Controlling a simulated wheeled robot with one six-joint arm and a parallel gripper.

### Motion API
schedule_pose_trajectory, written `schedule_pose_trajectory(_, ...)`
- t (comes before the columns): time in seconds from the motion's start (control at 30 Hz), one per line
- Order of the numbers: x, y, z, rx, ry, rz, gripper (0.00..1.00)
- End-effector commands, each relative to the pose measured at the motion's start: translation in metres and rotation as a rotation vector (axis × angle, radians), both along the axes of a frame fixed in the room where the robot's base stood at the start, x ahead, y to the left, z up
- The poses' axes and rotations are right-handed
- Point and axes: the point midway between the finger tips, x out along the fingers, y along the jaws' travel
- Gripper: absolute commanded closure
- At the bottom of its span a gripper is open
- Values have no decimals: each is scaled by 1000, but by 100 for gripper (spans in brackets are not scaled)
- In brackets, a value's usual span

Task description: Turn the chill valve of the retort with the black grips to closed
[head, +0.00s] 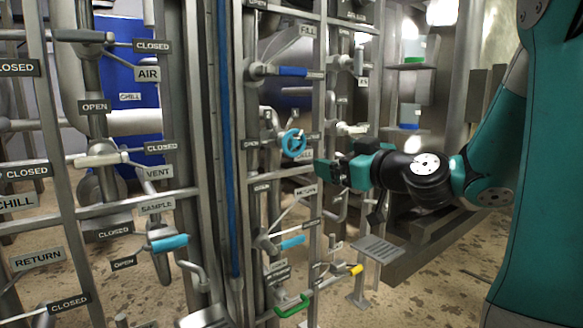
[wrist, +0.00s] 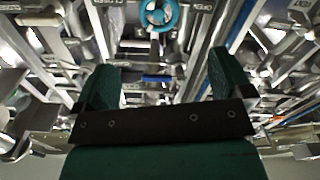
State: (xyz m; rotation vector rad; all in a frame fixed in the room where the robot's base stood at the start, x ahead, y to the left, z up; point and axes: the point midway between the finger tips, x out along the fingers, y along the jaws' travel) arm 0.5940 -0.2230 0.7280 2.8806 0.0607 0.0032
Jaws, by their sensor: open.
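My gripper (head: 322,172) is open and empty in front of the pipe rack, right of and slightly below a round blue handwheel (head: 293,143). In the wrist view my gripper (wrist: 160,75) has its two green fingers wide apart, and the blue handwheel (wrist: 158,14) shows beyond them at the top edge. A CHILL plate (head: 15,203) is at the far left, and another CHILL plate (head: 130,97) is in front of a blue panel. No lever with black grips can be made out clearly. Plates near the handwheel are too small to read surely.
Levers with blue grips (head: 293,72) and (head: 168,243), a green-gripped lever (head: 292,306) and a yellow-tipped one (head: 356,270) stick out from the rack. A vertical blue pipe (head: 229,140) runs left of the handwheel. A grey pedal-like plate (head: 377,248) stands low at right.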

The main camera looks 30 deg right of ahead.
Motion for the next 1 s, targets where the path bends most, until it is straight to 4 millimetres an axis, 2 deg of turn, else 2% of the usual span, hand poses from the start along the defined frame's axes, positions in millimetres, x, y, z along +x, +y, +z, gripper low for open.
schedule_pose_trajectory(0.2, 10, -3, 8, 3, -8, -2, 3)
schedule_pose_trajectory(0.43, 29, -1, 7, 7, 3, -6, 3)
schedule_pose_trajectory(0.8, 116, 4, 4, -3, -3, -2, 3)
schedule_pose_trajectory(1.0, 152, 4, 2, -4, -4, -5, 3)
